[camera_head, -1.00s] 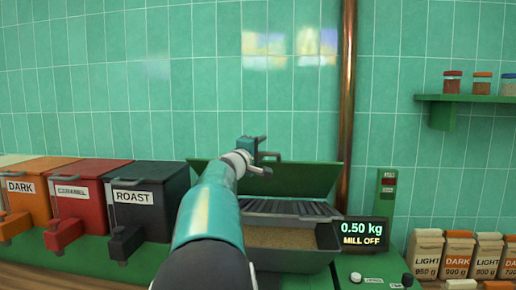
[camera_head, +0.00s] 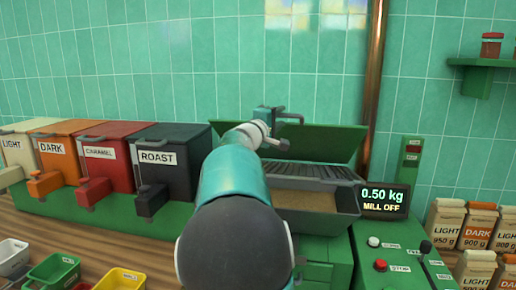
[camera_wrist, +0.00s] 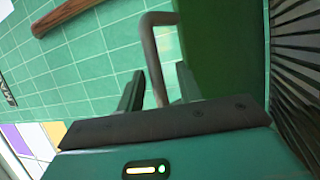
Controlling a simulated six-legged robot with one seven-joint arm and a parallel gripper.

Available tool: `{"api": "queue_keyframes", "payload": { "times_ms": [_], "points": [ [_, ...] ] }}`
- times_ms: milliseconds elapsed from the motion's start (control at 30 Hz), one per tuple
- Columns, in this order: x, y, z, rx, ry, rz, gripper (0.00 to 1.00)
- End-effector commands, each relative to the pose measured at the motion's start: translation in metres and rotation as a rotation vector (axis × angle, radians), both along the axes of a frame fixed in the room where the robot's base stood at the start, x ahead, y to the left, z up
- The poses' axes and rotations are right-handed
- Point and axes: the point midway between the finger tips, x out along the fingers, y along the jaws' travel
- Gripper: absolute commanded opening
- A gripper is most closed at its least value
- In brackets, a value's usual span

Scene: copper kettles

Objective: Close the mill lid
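The mill lid (camera_head: 330,140) is a green panel standing open and tilted up behind the mill's dark grille (camera_head: 300,173). My gripper (camera_head: 280,124) is at the lid's upper edge, left of its middle. In the wrist view the lid (camera_wrist: 220,45) is a dark green surface right of my fingers. A grey bent handle bar (camera_wrist: 150,45) runs down between my two fingers (camera_wrist: 159,70). The fingers are apart, with a gap on each side of the bar. Whether they touch the bar elsewhere is unclear. My arm hides the mill's left part.
A tray of brown grounds (camera_head: 310,200) sits in front of the grille. The display (camera_head: 384,200) reads 0.50 kg, MILL OFF. The ROAST bin (camera_head: 175,170) and other bins stand left. A copper pipe (camera_head: 374,70) rises behind. Bags (camera_head: 478,228) stand right.

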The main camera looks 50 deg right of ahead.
Motion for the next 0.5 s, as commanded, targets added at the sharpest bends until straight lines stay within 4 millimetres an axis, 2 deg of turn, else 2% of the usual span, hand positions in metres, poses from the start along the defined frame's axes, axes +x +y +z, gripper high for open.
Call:
{"api": "queue_keyframes", "payload": {
  "times_ms": [500],
  "points": [
    [0.001,0.027,-0.02,0.001,0.002,0.003,0.36]
  ]
}}
